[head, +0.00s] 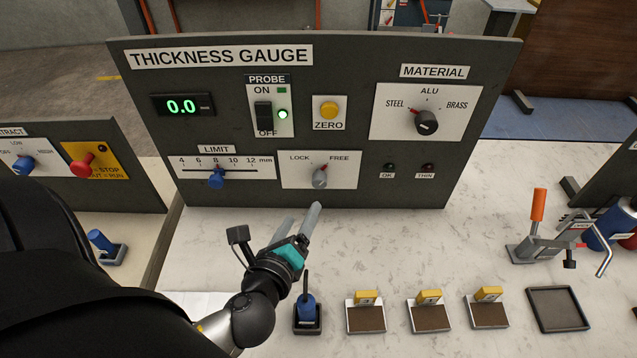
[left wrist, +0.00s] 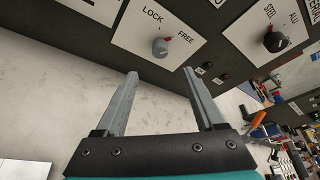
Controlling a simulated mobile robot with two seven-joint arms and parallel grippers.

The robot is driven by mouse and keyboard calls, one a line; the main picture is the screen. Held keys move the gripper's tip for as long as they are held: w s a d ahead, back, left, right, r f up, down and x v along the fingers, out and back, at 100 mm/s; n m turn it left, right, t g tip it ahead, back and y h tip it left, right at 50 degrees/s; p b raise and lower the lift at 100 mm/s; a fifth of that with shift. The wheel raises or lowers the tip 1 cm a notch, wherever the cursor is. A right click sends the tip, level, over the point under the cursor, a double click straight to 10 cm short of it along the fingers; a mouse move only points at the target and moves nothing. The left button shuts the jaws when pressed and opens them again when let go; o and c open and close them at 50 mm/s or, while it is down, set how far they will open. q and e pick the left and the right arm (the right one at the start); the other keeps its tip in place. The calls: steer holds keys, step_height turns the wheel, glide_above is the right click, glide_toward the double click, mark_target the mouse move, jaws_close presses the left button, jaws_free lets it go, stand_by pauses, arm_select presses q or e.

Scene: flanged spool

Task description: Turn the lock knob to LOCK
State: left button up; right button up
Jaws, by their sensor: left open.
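The lock knob (head: 320,178) is a grey knob with a red mark on a white plate marked LOCK and FREE, low on the thickness gauge panel (head: 225,95). The knob (left wrist: 160,47) also shows in the left wrist view, where its red mark points up and right, toward FREE. My left gripper (head: 301,218) is open and empty, just below and in front of the knob in the head view. In the left wrist view its fingertips (left wrist: 160,73) are spread, with the knob beyond the gap and apart from both fingers. My right gripper is out of view.
The blue LIMIT slider (head: 216,178) is left of the knob plate, and the MATERIAL knob (head: 427,121) is up and right. A small holder with a blue-handled tool (head: 306,313) and several trays stand in front. A toggle clamp (head: 538,235) stands at right.

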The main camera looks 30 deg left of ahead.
mark_target(318, 184)
arm_select(q)
steer(key=x, duration=1.4)
steer(key=shift+c, duration=0.3)
jaws_close()
